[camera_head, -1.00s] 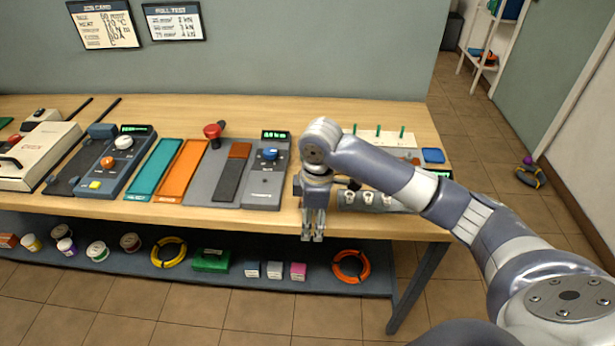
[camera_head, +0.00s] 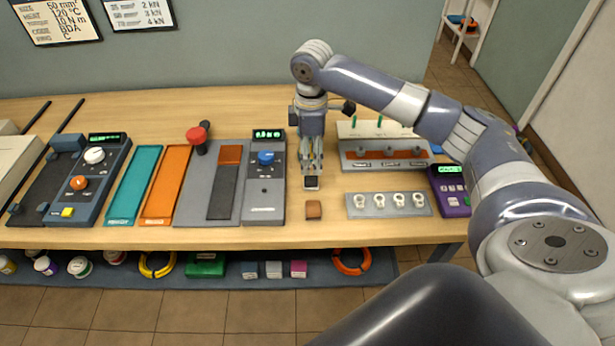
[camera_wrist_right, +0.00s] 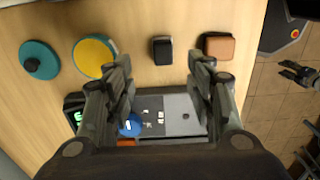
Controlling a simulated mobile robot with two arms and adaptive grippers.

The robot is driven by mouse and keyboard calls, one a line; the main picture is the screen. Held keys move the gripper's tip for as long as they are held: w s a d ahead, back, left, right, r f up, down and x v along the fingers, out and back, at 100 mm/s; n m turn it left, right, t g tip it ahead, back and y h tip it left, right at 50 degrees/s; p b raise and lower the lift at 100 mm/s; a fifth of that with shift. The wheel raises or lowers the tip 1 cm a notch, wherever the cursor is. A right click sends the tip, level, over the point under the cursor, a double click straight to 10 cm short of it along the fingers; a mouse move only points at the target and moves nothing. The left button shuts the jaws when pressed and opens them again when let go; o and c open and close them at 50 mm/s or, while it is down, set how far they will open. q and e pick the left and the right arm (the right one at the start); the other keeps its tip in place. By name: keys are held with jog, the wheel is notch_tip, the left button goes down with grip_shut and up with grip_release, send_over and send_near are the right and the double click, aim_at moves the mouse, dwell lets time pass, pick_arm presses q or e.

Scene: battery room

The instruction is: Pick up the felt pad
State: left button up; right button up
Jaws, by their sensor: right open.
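A small dark block (camera_head: 311,183) lies on the table just below my right gripper and looks like the felt pad, though its material is hard to tell. In the right wrist view the dark block (camera_wrist_right: 162,50) lies ahead of the fingers, between their lines. A brown block (camera_head: 313,210) lies nearer the table's front edge, and it also shows in the right wrist view (camera_wrist_right: 218,46). My right gripper (camera_head: 312,168) points down, open and empty, with its fingertips close above the dark block.
In the right wrist view, a yellow disc (camera_wrist_right: 95,56) and a teal round piece (camera_wrist_right: 40,60) lie beside the dark block. A grey device with a blue knob (camera_head: 265,190) stands left, a grey strip with several white pegs (camera_head: 388,205) right. A purple meter (camera_head: 450,190) is farther right.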

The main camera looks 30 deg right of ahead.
aim_at(312, 178)
notch_tip(312, 178, down, 3)
jog(key=shift+s+r, duration=0.15)
jog(key=shift+r, duration=0.05)
notch_tip(312, 178, down, 5)
jog(key=shift+s+p, duration=0.15)
jog(key=shift+p, duration=0.7)
jog(key=shift+f, duration=0.15)
pick_arm(q)
jog(key=s, duration=0.1)
jog(key=s+r, duration=0.1)
jog(key=s, duration=0.1)
jog(key=shift+s+r+g, duration=0.25)
jog(key=shift+g, duration=0.05)
pick_arm(e)
jog(key=c, duration=0.9)
